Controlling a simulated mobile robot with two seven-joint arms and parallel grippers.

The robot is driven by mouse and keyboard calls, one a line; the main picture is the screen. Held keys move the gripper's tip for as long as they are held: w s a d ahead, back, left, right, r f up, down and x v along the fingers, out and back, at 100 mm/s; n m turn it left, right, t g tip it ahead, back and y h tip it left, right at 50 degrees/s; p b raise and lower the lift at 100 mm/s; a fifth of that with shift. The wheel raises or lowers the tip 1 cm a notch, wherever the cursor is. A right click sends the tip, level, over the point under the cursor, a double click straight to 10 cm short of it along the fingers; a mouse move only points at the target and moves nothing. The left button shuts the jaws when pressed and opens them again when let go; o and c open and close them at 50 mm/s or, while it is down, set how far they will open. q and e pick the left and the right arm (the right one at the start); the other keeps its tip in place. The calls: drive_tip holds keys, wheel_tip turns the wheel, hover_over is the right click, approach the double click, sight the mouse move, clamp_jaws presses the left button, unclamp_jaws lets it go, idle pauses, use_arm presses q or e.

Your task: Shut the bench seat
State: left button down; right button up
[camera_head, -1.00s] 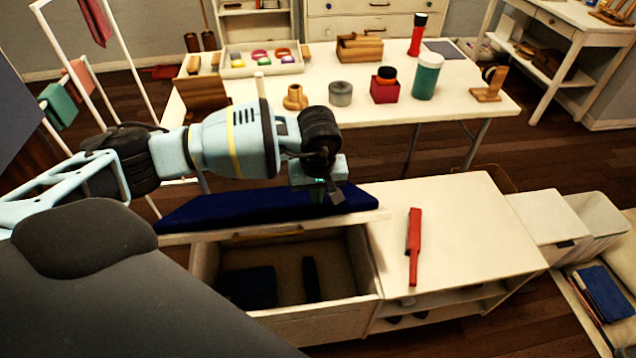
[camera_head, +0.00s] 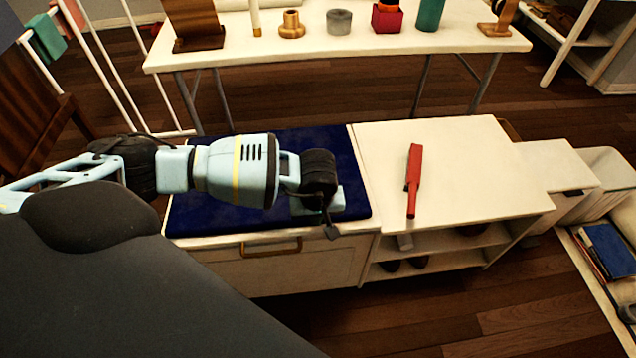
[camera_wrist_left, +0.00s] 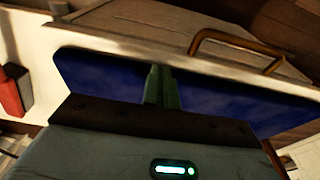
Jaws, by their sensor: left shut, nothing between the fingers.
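The bench seat is a white lid with a dark blue cushion (camera_head: 240,222). It lies flat over the bench box in the head view, and the inside of the box is hidden. The box's front panel (camera_head: 215,258) has a bronze handle (camera_head: 272,247); the handle also shows in the left wrist view (camera_wrist_left: 240,42). My left gripper (camera_head: 331,230) is shut and empty, low over the cushion's front right part. Its green fingertips (camera_wrist_left: 161,88) show against the blue cushion (camera_wrist_left: 105,75) in the left wrist view; I cannot tell if they touch it. My right gripper is not in view.
A white cabinet top (camera_head: 450,150) adjoins the bench on the right, with a red tool (camera_head: 413,180) on it. Behind stands a white table (camera_head: 370,48) with several small items. Wooden floor (camera_head: 420,325) is free in front.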

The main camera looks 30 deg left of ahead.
sight(317, 233)
use_arm(q)
drive_tip(key=f, duration=0.1)
drive_tip(key=f+b, duration=0.1)
drive_tip(key=f, duration=0.2)
drive_tip(key=shift+s+d+f+b, duration=0.2)
drive_tip(key=shift+s+f+b, duration=0.05)
drive_tip(key=shift+b, duration=0.1)
drive_tip(key=shift+f, duration=0.4)
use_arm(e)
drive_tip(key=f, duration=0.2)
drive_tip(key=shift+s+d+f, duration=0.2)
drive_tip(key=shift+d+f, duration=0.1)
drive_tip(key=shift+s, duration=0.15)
use_arm(q)
drive_tip(key=shift+r, duration=0.5)
wheel_tip(317, 233, up, 4)
drive_tip(key=p, duration=0.3)
drive_tip(key=shift+d, duration=0.1)
drive_tip(key=s+d+r, duration=0.1)
drive_tip(key=s+d, duration=0.5)
drive_tip(key=s, duration=0.1)
drive_tip(key=shift+s+r+p, duration=0.2)
drive_tip(key=shift+s+p, duration=0.05)
drive_tip(key=shift+p, duration=0.05)
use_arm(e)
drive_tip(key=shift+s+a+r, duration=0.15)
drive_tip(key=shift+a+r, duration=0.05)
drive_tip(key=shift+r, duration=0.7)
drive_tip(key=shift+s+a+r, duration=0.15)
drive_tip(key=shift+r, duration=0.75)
